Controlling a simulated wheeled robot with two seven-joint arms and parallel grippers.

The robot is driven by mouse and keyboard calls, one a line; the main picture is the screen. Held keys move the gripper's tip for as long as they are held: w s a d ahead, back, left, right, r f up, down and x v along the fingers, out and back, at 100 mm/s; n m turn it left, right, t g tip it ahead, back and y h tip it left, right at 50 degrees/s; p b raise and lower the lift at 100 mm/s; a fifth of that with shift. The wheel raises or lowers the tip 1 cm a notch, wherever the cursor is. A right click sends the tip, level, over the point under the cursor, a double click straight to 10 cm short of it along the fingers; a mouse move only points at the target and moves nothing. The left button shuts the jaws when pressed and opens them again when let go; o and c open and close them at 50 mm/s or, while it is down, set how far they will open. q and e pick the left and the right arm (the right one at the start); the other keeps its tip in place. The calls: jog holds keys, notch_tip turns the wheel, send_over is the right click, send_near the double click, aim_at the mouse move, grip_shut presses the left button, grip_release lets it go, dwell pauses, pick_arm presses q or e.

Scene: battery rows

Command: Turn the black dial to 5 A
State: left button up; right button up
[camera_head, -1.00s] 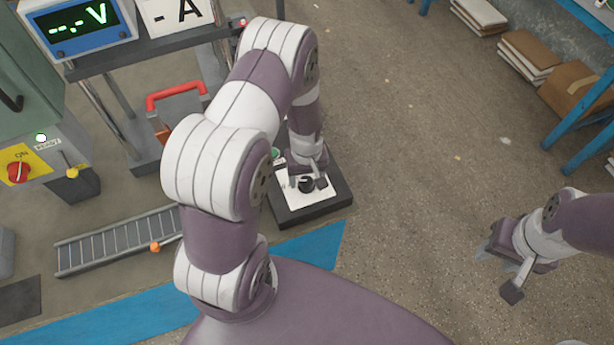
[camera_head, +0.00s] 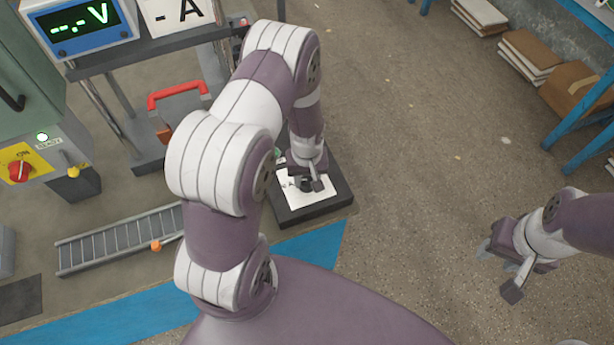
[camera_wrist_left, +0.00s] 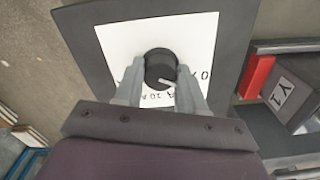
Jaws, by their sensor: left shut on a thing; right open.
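The black dial (camera_wrist_left: 159,66) sits on a white label plate (camera_wrist_left: 122,42) with printed marks on a dark box (camera_wrist_left: 77,20). A light pointer mark shows on the dial's lower right part in the left wrist view. Only "20 A" and partial characters are readable beside it; the rest is hidden by the fingers. My left gripper (camera_wrist_left: 160,92) is shut on the dial, a finger on either side. In the head view my left gripper (camera_head: 308,180) is over the same dark box (camera_head: 318,208) and mostly covers the dial. My right gripper (camera_head: 500,268) is open and empty, above the floor at the right.
A bench with a "--.- V" display (camera_head: 82,28) and an "A" sign (camera_head: 180,15) stands at upper left. A red handle (camera_head: 178,92), a red ON knob (camera_head: 18,171) and a small roller track (camera_head: 115,240) are left of my arm. The floor at centre right is clear.

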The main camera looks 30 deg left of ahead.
aim_at(307, 180)
pick_arm(q)
jog(key=m, duration=0.4)
jog(key=shift+r+p, duration=0.1)
jog(key=shift+p, duration=0.2)
jog(key=shift+m, duration=1.8)
jog(key=o, duration=1.1)
jog(key=shift+c, duration=0.2)
notch_tip(307, 180, up, 13)
jog(key=shift+f, duration=0.2)
